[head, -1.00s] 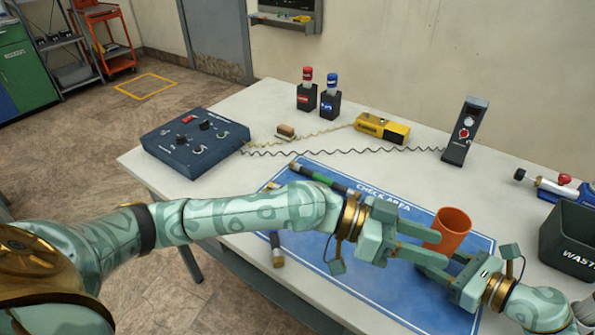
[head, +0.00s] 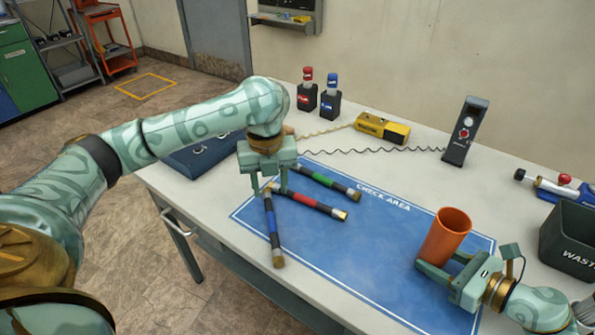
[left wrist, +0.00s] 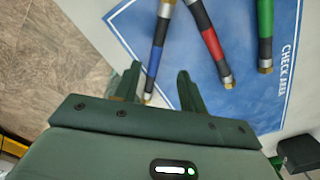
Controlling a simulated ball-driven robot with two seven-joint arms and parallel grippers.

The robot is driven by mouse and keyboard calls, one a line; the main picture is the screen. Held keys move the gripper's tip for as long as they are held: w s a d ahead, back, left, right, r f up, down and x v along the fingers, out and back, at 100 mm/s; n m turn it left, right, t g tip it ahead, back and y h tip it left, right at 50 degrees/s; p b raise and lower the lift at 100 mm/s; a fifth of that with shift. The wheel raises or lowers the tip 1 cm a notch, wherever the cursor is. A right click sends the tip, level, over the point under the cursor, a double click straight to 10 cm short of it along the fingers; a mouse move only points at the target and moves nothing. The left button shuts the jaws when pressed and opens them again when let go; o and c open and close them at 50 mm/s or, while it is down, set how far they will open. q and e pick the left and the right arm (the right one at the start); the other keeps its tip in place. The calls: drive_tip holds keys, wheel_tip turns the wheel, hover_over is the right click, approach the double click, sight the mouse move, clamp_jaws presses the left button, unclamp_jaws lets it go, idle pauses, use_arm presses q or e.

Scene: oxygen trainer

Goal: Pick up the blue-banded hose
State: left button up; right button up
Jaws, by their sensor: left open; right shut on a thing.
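The blue-banded hose (head: 272,222) is a short dark tube with a blue band and metallic ends, lying at the left end of the blue mat. My left gripper (head: 270,190) is open and points down over its far end. In the left wrist view the hose (left wrist: 156,48) runs down between the two open fingers (left wrist: 157,82), nearer the left one. I cannot tell whether they touch it. My right gripper (head: 446,279) is shut on an orange cup (head: 447,236), which stands upright on the mat's right part.
A red-banded hose (head: 307,203) and a green-banded hose (head: 325,182) lie close to the right on the check-area mat (head: 350,255). A waste bin (head: 570,240) stands at right. The mat's middle is clear.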

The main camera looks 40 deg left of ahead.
sight(270, 210)
use_arm(q)
wheel_tip(270, 210, down, 4)
drive_tip(key=shift+r, duration=0.25)
drive_tip(key=f, duration=0.2)
drive_tip(key=a+f, duration=0.1)
drive_tip(key=f, duration=0.2)
drive_tip(key=shift+w, duration=0.15)
clamp_jaws()
